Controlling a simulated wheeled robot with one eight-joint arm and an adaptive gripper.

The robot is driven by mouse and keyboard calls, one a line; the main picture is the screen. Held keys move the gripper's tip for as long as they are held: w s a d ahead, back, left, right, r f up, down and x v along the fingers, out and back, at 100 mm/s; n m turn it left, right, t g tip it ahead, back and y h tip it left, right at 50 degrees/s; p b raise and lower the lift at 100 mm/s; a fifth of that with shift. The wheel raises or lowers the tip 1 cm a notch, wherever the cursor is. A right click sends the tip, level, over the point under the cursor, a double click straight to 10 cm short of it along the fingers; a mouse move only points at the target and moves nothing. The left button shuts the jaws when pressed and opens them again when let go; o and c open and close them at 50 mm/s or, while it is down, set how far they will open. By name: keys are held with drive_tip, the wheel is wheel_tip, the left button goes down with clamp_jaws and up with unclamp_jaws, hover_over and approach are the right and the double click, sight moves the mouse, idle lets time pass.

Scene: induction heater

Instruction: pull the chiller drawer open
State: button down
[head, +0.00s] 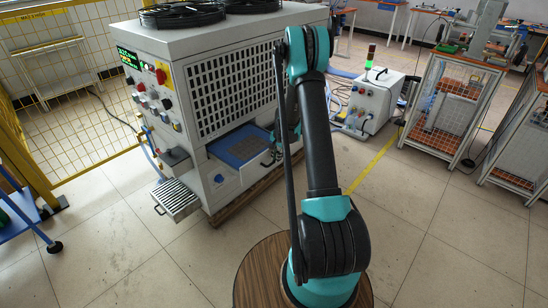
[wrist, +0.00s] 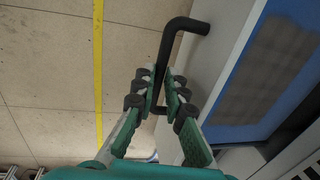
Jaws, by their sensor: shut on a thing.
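The chiller (head: 230,85) is a large pale grey cabinet with a grille and a control panel. Its chiller drawer (head: 218,160) stands partly out low on the front, showing a blue inside with a dark grey panel; the drawer also shows at the right of the wrist view (wrist: 222,90). The drawer's black bar handle (wrist: 168,42) runs between the fingers of my gripper (wrist: 163,88), which is shut on it. In the head view my arm hides most of the gripper and the handle.
A small grey vented tray (head: 176,200) juts out at the cabinet's lower left. A grey box unit with a signal light (head: 368,100) stands behind my arm. Wire-sided carts (head: 448,105) are at the right. The tiled floor in front of the drawer is clear apart from my base.

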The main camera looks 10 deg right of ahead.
drive_tip(key=shift+d, duration=0.1)
drive_tip(key=c, duration=1.6)
unclamp_jaws()
drive_tip(key=shift+o, duration=0.2)
wheel_tip(320, 180, up, 12)
drive_tip(key=s+d, duration=0.1)
drive_tip(key=s, duration=0.1)
drive_tip(key=shift+d, duration=0.15)
drive_tip(key=shift+f, duration=0.1)
